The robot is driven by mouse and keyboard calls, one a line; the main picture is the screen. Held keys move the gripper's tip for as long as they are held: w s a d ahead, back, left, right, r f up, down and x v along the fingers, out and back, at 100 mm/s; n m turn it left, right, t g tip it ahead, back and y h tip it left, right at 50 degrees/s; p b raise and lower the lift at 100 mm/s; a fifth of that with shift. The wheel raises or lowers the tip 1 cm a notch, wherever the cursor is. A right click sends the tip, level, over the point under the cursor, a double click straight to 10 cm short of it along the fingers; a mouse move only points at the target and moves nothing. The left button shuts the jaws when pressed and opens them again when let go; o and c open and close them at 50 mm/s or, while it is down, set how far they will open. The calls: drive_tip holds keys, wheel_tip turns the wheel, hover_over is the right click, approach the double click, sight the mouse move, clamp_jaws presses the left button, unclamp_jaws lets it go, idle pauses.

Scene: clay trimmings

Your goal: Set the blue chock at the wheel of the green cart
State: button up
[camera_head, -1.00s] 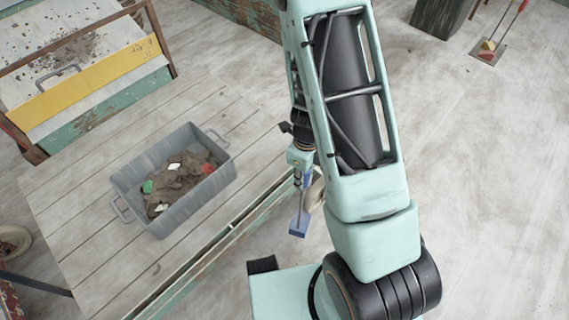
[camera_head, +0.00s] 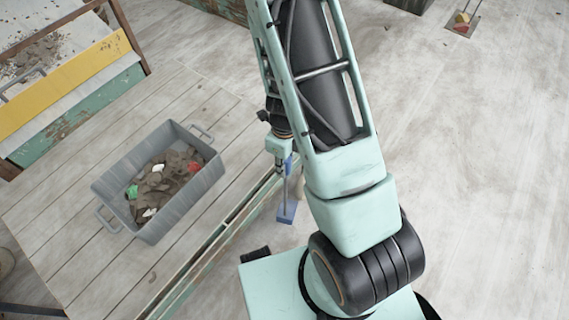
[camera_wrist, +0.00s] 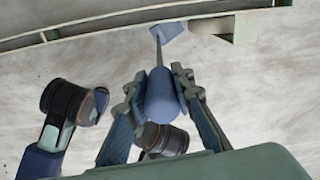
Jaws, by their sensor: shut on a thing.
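The blue chock (camera_head: 287,213) hangs low on a thin rod below my gripper (camera_head: 286,160), beside the cart's long edge. In the wrist view, my gripper (camera_wrist: 160,88) is shut on the chock's thick blue handle, and the chock's blue block (camera_wrist: 168,32) shows beyond it. The green cart (camera_head: 222,238) has a plank deck and a worn green side rail. A tan rounded part (camera_wrist: 222,27), likely its wheel, sits under the rail to the right of the block. The block looks close to it; I cannot tell whether they touch.
A grey bin (camera_head: 107,186) with clay scraps stands on the deck. A bench with a yellow-and-green front (camera_head: 75,75) is at the upper left. A dustpan (camera_head: 461,29) lies at the upper right.

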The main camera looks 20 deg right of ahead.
wheel_tip(320, 180, down, 7)
drive_tip(key=b, duration=0.6)
drive_tip(key=shift+f, duration=0.55)
clamp_jaws()
drive_tip(key=o, duration=1.1)
unclamp_jaws()
drive_tip(key=shift+o, duration=0.3)
drive_tip(key=shift+r, duration=0.1)
wheel_tip(320, 180, up, 12)
drive_tip(key=shift+f, duration=0.1)
